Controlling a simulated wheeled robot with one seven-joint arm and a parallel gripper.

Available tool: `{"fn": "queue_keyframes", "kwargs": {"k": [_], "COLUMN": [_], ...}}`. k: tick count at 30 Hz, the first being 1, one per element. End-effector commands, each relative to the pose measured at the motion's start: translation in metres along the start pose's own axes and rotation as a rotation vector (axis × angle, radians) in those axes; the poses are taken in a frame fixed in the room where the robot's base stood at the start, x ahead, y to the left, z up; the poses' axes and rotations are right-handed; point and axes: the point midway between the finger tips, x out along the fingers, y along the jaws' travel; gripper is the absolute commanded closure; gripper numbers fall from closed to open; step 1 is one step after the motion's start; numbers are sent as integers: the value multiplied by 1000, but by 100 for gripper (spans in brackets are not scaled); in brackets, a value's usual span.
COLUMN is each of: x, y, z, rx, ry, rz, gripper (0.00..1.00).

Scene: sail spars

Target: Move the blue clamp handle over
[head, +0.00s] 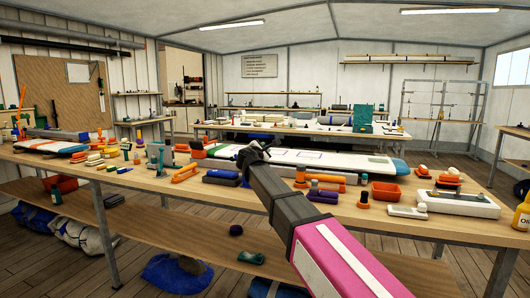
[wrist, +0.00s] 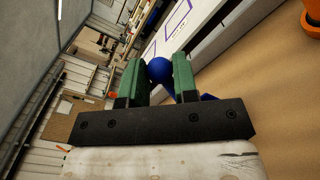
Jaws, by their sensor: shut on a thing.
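The blue clamp handle shows in the wrist view as a round blue knob (wrist: 160,70) between the two green fingers of my gripper (wrist: 158,66). The fingers are shut on it. A further bit of blue shows low behind the right finger; the rest of the clamp is hidden by my fingers and palm. In the head view my gripper (head: 252,153) is over the near edge of the long white spar-like piece (head: 310,160) on the front bench. My own arm hides most of the handle there.
The front bench (head: 340,208) is crowded. Left of my gripper are dark blue blocks (head: 222,177) and an orange clamp (head: 185,173). Bare wood shows along the front edge.

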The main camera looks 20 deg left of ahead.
Motion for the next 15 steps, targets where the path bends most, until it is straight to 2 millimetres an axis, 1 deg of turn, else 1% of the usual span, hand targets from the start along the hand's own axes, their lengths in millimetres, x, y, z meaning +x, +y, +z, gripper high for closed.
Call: {"fn": "queue_keyframes", "kwargs": {"k": [1,9,15], "x": [1,1,0], "y": [5,21,25], "z": [-2,-9,-11], "rx": [3,4,5], "ry": [2,4,5], "rz": [2,3,3], "gripper": [86,82,81]}}
